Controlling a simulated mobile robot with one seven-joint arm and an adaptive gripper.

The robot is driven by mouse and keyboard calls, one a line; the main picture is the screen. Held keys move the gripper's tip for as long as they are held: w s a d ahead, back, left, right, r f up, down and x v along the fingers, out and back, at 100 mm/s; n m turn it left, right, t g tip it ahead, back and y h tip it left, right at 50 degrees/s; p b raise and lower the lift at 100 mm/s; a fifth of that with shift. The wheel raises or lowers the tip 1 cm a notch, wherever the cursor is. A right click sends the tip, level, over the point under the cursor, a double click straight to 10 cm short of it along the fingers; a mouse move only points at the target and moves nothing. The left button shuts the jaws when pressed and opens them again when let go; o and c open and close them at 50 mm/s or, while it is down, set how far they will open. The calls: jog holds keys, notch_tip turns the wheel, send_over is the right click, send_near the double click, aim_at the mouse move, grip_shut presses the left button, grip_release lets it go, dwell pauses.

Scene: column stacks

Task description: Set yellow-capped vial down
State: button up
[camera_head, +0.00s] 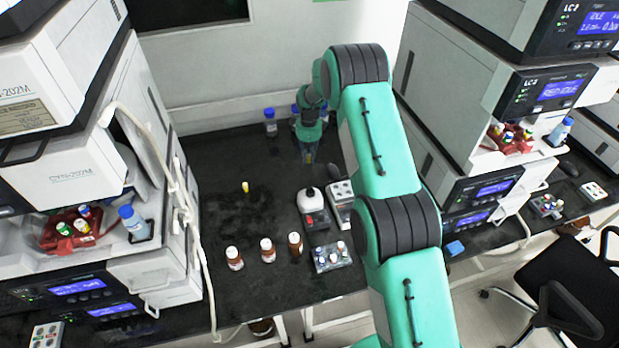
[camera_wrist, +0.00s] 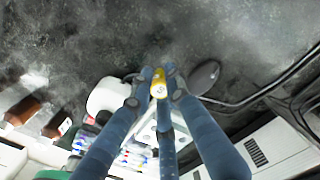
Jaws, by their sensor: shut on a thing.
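My gripper (camera_head: 308,156) is over the dark bench, left of my own green arm in the head view. In the wrist view its blue fingers (camera_wrist: 160,88) are closed around a vial with a yellow cap (camera_wrist: 158,86). In the head view only a small yellow spot shows at the fingertips. I cannot tell how far the vial is above the bench. Another small yellow vial (camera_head: 245,187) stands alone on the bench to the left.
A white mixer (camera_head: 313,205) and a vial rack (camera_head: 332,256) stand on the front part of the dark bench (camera_head: 215,225). Three brown bottles (camera_head: 267,251) stand left of the rack. Blue-capped bottles (camera_head: 270,124) stand at the back. Stacked instruments (camera_head: 150,230) flank the bench; its left middle is mostly clear.

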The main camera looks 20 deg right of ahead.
jog(key=shift+w+d, duration=0.1)
jog(key=shift+d, duration=0.1)
send_over(309, 178)
jog(key=shift+d+f, duration=0.1)
jog(key=shift+f, duration=3)
jog(key=shift+f+b, duration=0.3)
jog(key=shift+f, duration=1.6)
jog(key=shift+f, duration=0.2)
jog(key=o, duration=0.8)
